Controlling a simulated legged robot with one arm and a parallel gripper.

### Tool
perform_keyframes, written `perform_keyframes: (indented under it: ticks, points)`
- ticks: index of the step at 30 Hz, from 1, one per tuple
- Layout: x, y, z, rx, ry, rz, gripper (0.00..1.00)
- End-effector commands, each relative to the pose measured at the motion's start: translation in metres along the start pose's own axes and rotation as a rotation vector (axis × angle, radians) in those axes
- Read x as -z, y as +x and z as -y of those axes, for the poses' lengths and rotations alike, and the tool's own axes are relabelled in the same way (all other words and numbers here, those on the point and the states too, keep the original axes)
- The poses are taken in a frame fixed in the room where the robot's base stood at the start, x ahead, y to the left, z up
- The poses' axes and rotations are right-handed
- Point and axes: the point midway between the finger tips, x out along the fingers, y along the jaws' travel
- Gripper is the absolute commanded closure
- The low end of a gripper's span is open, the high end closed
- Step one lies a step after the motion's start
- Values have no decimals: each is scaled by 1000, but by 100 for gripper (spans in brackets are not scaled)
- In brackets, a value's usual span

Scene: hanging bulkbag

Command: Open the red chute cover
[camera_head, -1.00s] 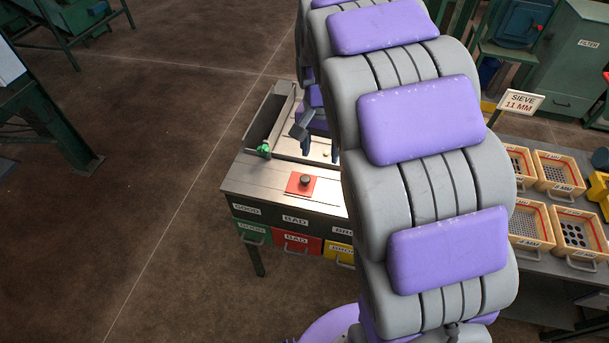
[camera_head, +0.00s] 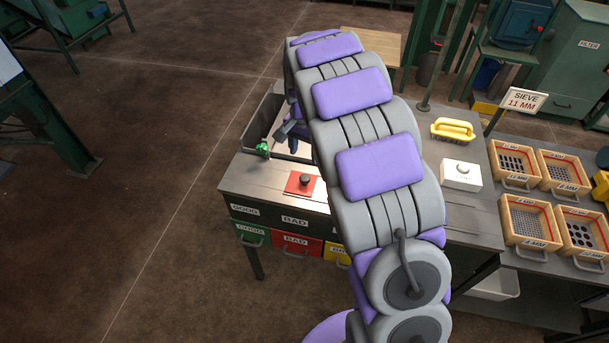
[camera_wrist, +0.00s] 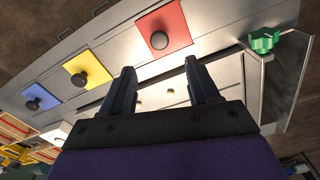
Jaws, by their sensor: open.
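The red chute cover (camera_head: 301,184) is a flat square plate with a dark round knob (camera_head: 305,179), lying on the table top near its front edge. In the wrist view the red cover (camera_wrist: 165,29) is at top centre, with its knob (camera_wrist: 159,40) just beyond and between my fingertips. My gripper (camera_wrist: 158,80) is open and empty, its two dark fingers apart and not touching the knob. In the head view my gripper (camera_head: 287,132) is partly hidden by my arm, behind the red cover.
A yellow cover (camera_wrist: 88,76) and a blue cover (camera_wrist: 42,104) with knobs lie beside the red one. A green knob (camera_head: 263,149) sits on the tray's edge.

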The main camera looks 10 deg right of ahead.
Motion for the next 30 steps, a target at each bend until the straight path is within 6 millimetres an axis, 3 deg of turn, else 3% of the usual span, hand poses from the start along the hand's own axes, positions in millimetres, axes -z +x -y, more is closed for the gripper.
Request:
perform_keyframes:
  ticks: [9, 15, 30]
  points:
    - [-1, 66, -1, -3, -1, 3, 40]
    - [-1, 92, -1, -1, 0, 3, 40]
    - [0, 102, 0, 1, -1, -1, 42]
